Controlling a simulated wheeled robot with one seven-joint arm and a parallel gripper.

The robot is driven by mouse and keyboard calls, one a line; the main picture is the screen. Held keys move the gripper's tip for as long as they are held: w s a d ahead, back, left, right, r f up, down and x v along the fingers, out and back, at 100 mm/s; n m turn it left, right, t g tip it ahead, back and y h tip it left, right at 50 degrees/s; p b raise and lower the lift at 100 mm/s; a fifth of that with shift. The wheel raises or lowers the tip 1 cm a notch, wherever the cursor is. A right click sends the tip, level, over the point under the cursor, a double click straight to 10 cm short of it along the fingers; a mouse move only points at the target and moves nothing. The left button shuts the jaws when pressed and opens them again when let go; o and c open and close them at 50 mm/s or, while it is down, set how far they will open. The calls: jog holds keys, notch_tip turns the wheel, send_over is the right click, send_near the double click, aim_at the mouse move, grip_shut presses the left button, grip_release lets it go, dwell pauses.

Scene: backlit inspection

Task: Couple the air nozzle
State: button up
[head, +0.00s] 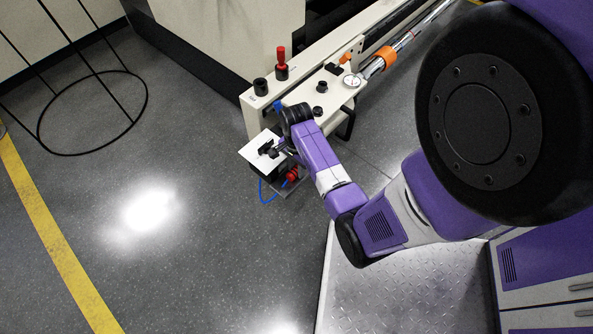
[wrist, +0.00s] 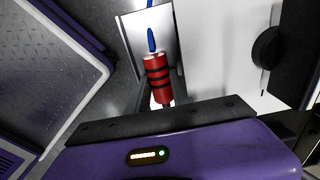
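The red air nozzle (head: 292,174) shows in the head view low beside the end of the pale machine beam, just below and right of my gripper. In the wrist view the nozzle (wrist: 158,78) is red with black bands. A blue hose (wrist: 151,42) leaves its far end, and its near end is partly hidden behind my gripper's housing. The blue hose also loops down in the head view (head: 264,194). My gripper (head: 268,150) is dark and small over a white plate (head: 256,154). Its fingertips are not clear, so I cannot tell whether they are open.
A black wire stand (head: 105,150) is at the left. Open grey floor lies between it and the beam.

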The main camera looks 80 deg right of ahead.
aim_at(296, 168)
grip_shut()
jog(key=shift+r, duration=0.1)
notch_tip(296, 168, up, 20)
jog(key=p, duration=0.6)
jog(key=shift+p, duration=0.35)
